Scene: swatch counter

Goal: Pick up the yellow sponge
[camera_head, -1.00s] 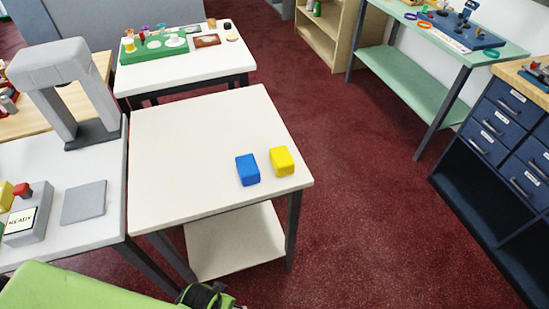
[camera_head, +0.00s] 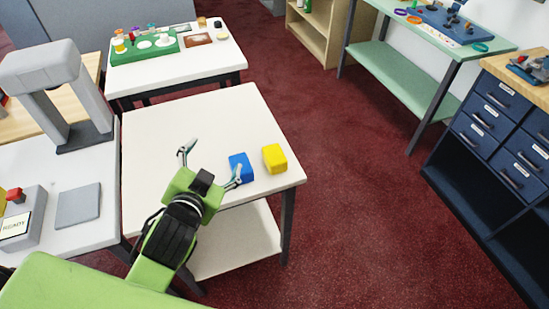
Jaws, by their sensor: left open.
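The yellow sponge (camera_head: 274,158) lies on the white table (camera_head: 200,115) near its right edge. A blue sponge-like block (camera_head: 243,167) lies just left of it, with a small gap between them. My left gripper (camera_head: 211,166) is open, its two fingers spread wide, over the front part of the table. Its right finger is close to the blue block and overlaps its lower left in the picture; I cannot tell whether they touch. The yellow sponge is right of the gripper and not between its fingers. My right gripper is not in view.
A grey arch-shaped device (camera_head: 62,92) and a box with a READY screen (camera_head: 20,222) stand on the left table. A second white table (camera_head: 180,70) with a green tray is behind. Blue drawers (camera_head: 495,145) stand at right. Red carpet is clear between.

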